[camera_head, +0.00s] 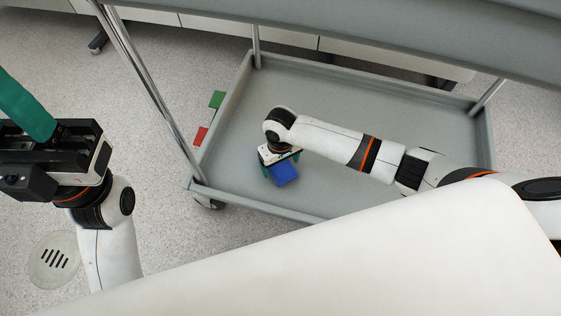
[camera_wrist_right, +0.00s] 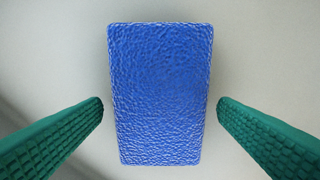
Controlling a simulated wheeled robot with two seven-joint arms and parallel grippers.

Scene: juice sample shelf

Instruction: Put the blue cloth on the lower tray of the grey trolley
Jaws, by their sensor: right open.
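The blue cloth (camera_head: 284,174) lies on the grey lower tray (camera_head: 370,100) of the trolley, toward its front left. In the right wrist view the cloth (camera_wrist_right: 160,95) is a flat textured rectangle on a grey surface. My right gripper (camera_head: 281,171) is over the cloth. Its green fingers are open, one on each side of the cloth with a gap to it in the right wrist view (camera_wrist_right: 160,112). My left gripper (camera_head: 25,105) is at the far left, away from the trolley. Its green finger shows, but its opening is not clear.
The trolley's upper tray (camera_head: 400,35) and metal posts (camera_head: 150,90) frame the lower tray. Green (camera_head: 217,99) and red (camera_head: 200,136) tabs show beside its left edge. A round floor drain (camera_head: 54,260) is at lower left. The rest of the lower tray is bare.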

